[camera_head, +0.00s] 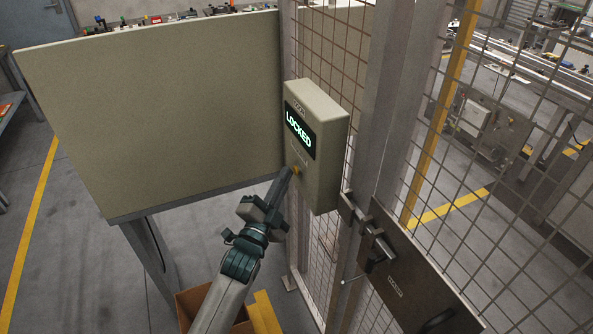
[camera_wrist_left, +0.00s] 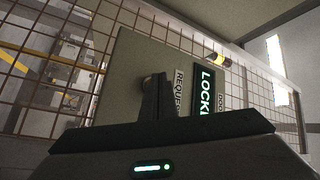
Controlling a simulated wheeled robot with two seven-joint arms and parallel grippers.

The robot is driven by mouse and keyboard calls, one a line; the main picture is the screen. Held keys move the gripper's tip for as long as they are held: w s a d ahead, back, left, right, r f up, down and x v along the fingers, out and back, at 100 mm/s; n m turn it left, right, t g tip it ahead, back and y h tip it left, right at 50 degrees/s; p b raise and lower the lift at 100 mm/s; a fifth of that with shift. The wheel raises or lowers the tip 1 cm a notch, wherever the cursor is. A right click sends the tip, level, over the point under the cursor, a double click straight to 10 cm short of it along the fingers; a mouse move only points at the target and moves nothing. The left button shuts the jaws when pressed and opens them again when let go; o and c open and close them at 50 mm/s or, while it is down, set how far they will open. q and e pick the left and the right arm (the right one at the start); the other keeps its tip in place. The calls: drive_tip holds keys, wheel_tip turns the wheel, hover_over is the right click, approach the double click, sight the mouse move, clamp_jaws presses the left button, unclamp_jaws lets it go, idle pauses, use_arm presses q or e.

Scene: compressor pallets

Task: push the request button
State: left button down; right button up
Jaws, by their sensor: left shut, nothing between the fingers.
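The beige control box (camera_head: 322,160) hangs on the mesh fence and its screen reads LOCKED. The small yellowish request button (camera_head: 297,170) is on its front face, below the screen. My left gripper (camera_head: 284,174) is shut and empty, with its fingertips right at the button; I cannot tell whether they touch it. In the left wrist view the shut fingers (camera_wrist_left: 155,100) stand in front of the box (camera_wrist_left: 130,62), beside the REQUEST label (camera_wrist_left: 179,92) and the lit screen (camera_wrist_left: 205,92). The fingers hide part of the button there. My right gripper is not in view.
A large beige panel (camera_head: 160,110) stands left of the box. A gate latch (camera_head: 368,232) and a dark plate (camera_head: 410,285) are on the fence at lower right. An open brown carton (camera_head: 190,303) sits on the floor below my arm.

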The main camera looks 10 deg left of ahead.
use_arm(q)
drive_tip(key=shift+w+d, duration=0.1)
drive_tip(key=shift+d, duration=0.05)
idle(0.5)
drive_tip(key=shift+s+a+p, duration=0.3)
drive_tip(key=shift+s+a, duration=0.25)
drive_tip(key=shift+a, duration=0.25)
drive_tip(key=s+a+p, duration=0.1)
drive_tip(key=s+a, duration=0.2)
drive_tip(key=a, duration=0.2)
drive_tip(key=shift+s+p, duration=0.2)
drive_tip(key=shift+p, duration=0.15)
idle(0.9)
